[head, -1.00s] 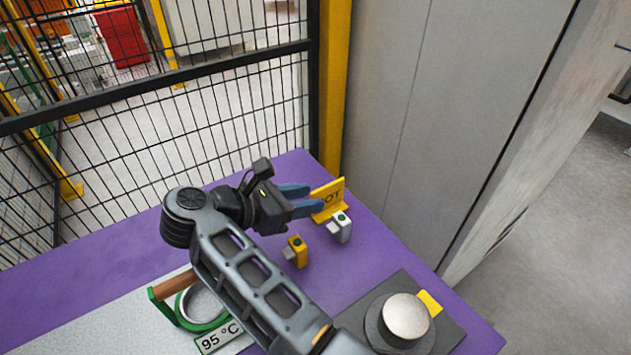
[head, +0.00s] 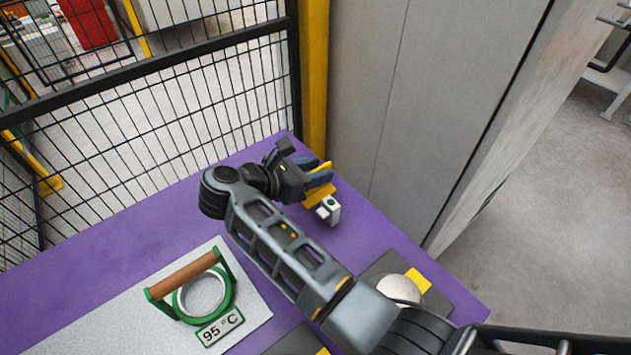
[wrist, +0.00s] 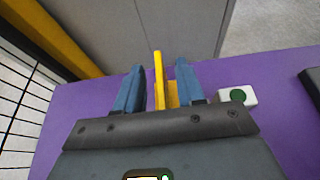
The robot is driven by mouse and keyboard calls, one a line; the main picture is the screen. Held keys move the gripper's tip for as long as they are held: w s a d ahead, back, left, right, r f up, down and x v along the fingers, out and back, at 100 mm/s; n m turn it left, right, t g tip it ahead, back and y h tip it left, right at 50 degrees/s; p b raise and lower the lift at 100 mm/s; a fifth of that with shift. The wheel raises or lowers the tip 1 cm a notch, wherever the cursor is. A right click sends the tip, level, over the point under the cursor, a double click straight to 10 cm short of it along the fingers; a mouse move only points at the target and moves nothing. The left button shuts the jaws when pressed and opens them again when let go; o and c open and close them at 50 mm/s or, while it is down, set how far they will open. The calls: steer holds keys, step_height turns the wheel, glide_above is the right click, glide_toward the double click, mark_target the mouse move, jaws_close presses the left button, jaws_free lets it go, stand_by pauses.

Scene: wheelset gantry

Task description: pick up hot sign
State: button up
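The yellow hot sign (head: 318,193) stands on the purple table by its back corner, its lettering hidden by my gripper. My gripper (head: 325,171) is at the sign, with its blue fingers one on either side of the upright plate. In the wrist view the sign (wrist: 159,80) is seen edge-on between the two fingers (wrist: 160,78). A gap shows between each finger and the plate, so my gripper is open around it and not closed on it.
A white block with a green button (head: 330,209) stands close beside the sign. Mesh fence (head: 170,130) and a grey panel (head: 400,110) border the table.

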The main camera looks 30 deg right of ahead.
steer(key=shift+c, duration=0.3)
jaws_close()
stand_by(0.3)
